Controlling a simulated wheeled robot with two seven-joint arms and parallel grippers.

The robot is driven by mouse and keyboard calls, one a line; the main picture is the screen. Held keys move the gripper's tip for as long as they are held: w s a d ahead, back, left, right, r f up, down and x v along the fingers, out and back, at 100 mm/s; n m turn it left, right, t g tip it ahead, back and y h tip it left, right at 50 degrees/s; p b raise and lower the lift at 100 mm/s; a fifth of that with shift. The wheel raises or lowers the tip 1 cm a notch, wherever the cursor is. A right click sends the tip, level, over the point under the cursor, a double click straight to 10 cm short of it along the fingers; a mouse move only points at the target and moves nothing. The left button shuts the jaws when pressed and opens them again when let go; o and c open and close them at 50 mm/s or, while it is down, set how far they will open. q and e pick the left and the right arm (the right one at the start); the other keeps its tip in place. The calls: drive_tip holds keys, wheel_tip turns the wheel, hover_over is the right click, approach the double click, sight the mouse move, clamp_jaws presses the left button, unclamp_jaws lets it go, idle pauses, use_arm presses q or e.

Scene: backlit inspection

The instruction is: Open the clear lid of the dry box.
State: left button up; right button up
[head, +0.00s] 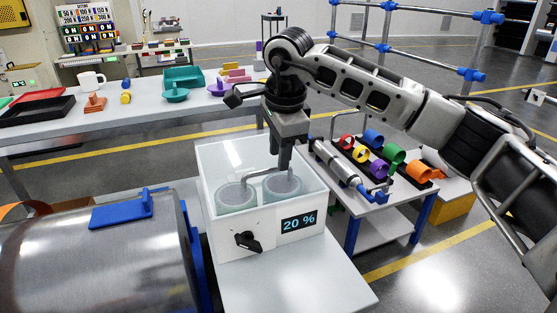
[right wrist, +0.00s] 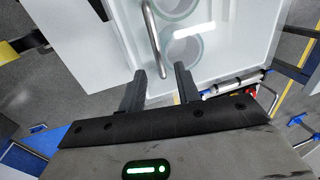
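The dry box (head: 225,245) is a white box on a light table in the middle of the head view. Its clear lid (head: 225,155) appears to lie closed on top, and two round containers (head: 237,197) show through it. A grey bar handle (head: 262,174) crosses the lid; it also shows in the right wrist view (right wrist: 152,40). My right gripper (head: 284,165) points down at the handle. In the right wrist view its fingers (right wrist: 160,74) are apart, with the handle's near end between them and gaps visible. My left gripper is out of view.
The box front has a black knob (head: 248,241) and a "20 %" display (head: 298,221). A large metal drum (head: 95,260) with a blue latch stands close left. A rack of coloured rings (head: 393,153) stands right. The table in front of the box is bare.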

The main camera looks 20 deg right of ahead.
drive_tip(key=shift+w+f, duration=0.25)
drive_tip(key=shift+f, duration=0.95)
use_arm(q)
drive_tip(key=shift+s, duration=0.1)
